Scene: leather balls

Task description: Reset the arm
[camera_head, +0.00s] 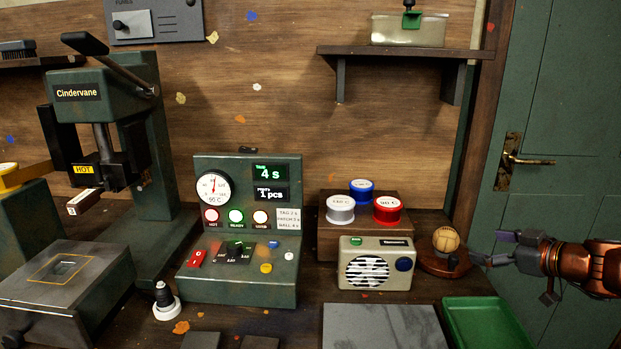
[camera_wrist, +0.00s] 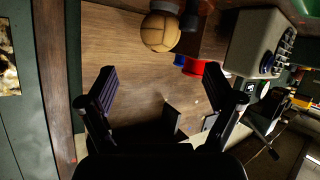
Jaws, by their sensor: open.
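My gripper (camera_head: 487,249) is at the right in the head view, its arm reaching in from the right edge. Its fingers are next to a tan stitched leather ball (camera_head: 446,240), which sits on a round brown stand (camera_head: 441,263). In the wrist view my gripper (camera_wrist: 172,92) shows both dark fingers spread wide with nothing between them. The ball (camera_wrist: 160,32) is beyond the fingertips at the top there, apart from them.
A cream radio (camera_head: 375,268) stands left of the ball. A wooden block with white, blue and red tins (camera_head: 388,209) is behind it. A green tray (camera_head: 487,322) lies in front. A green press (camera_head: 100,130) and control panel (camera_head: 243,230) are further left. A green door (camera_head: 560,150) is behind my arm.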

